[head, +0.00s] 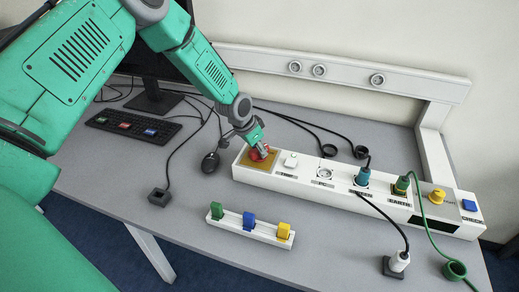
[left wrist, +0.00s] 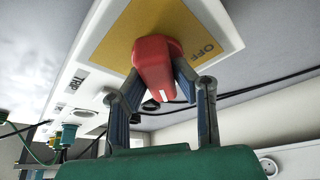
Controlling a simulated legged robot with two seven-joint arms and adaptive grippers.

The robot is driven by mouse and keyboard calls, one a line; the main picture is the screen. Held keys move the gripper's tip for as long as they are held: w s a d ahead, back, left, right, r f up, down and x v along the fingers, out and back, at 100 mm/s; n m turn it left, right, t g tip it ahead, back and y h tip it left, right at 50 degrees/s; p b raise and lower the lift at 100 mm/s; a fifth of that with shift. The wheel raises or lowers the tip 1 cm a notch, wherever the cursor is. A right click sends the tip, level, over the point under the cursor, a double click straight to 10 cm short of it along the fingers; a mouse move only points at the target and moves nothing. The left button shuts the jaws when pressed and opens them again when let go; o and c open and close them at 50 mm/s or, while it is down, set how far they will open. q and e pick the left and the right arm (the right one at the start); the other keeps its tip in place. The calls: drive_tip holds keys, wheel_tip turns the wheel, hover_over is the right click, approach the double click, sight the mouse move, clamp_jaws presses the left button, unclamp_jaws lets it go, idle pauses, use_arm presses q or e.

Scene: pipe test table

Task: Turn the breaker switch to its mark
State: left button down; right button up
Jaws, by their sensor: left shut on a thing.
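The breaker switch is a red knob (head: 259,153) on a yellow plate (head: 245,163) at the left end of the white panel strip (head: 305,187). In the left wrist view the red knob (left wrist: 156,65) stands out from the yellow plate (left wrist: 190,25), which carries the word OFF. My left gripper (head: 257,147) reaches the knob from above in the head view. In the left wrist view its two fingers (left wrist: 163,90) stand on either side of the knob, shut on it. A small white mark shows on the knob's end. The right gripper is not in view.
The strip also bears a white switch (head: 291,160), a teal plug (head: 362,177), a green plug (head: 401,186), a yellow knob (head: 437,196) and a blue button (head: 469,205). A white rack (head: 235,227) with coloured blocks stands in front. Cables cross the table.

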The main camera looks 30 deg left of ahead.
use_arm(q)
drive_tip(key=shift+w+m+h, duration=0.1)
drive_tip(key=shift+m+h, duration=0.2)
drive_tip(key=shift+m, duration=0.8)
drive_tip(key=shift+r, duration=0.1)
drive_tip(key=c, duration=1.5)
unclamp_jaws()
drive_tip(key=shift+o, duration=0.9)
drive_tip(key=shift+a, duration=0.1)
drive_tip(key=shift+r, duration=0.1)
drive_tip(key=v, duration=1.1)
drive_tip(key=shift+a+r, duration=0.15)
drive_tip(key=shift+a, duration=0.1)
